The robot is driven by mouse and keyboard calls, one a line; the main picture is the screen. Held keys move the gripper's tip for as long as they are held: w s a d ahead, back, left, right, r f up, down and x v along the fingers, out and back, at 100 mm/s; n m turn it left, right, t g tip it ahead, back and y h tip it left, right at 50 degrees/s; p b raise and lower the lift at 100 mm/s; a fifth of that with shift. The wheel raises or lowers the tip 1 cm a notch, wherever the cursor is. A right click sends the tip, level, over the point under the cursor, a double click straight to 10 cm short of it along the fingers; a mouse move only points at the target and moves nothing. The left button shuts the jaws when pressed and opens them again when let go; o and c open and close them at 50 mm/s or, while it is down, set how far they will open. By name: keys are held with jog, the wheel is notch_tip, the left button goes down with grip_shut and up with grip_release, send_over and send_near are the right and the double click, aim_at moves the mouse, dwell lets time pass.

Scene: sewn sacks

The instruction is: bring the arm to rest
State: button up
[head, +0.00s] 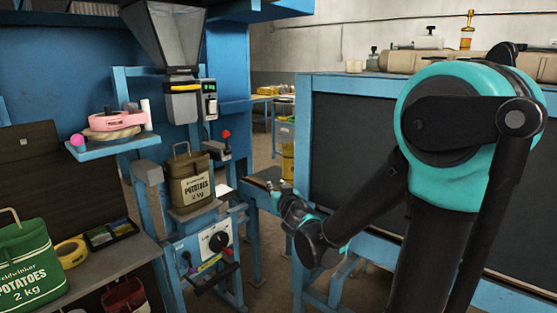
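My arm rises at the right of the head view, bends at a large teal-and-black joint, and reaches down and left. Its far end, with my gripper (273,187), is beside the right side of the blue filling stand (160,210). The fingers are small and dark there, and I cannot tell whether they are open or shut. An olive potato sack (196,190) marked 2 kg stands upright on the stand below the grey hopper (168,35). My gripper is apart from this sack, to its right.
A green potato sack (30,265) stands on the bench (105,262) at left, near a yellow tape roll (71,252) and a dark tray (110,234). A pink tape roll (113,121) lies on a blue shelf (92,151). A blue-framed dark panel (350,150) stands behind my arm.

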jog(key=s+d+f+m+g+h, duration=0.25)
jog(key=s+d+f, duration=0.3)
jog(key=d, duration=0.35)
jog(key=s+d+f+m+g+h, duration=0.1)
jog(key=s+d+f+g+h, duration=0.25)
jog(key=d+f, duration=0.45)
jog(key=s+d+f+g+y, duration=0.1)
jog(key=s+f+g, duration=0.2)
jog(key=s, duration=0.5)
jog(key=s+d+f+g+y, duration=0.1)
jog(key=s+f+g, duration=0.2)
jog(key=s, duration=0.6)
jog(key=shift+s+d+f+n, duration=0.15)
jog(key=shift+d+f+n, duration=0.15)
jog(key=shift+f, duration=0.5)
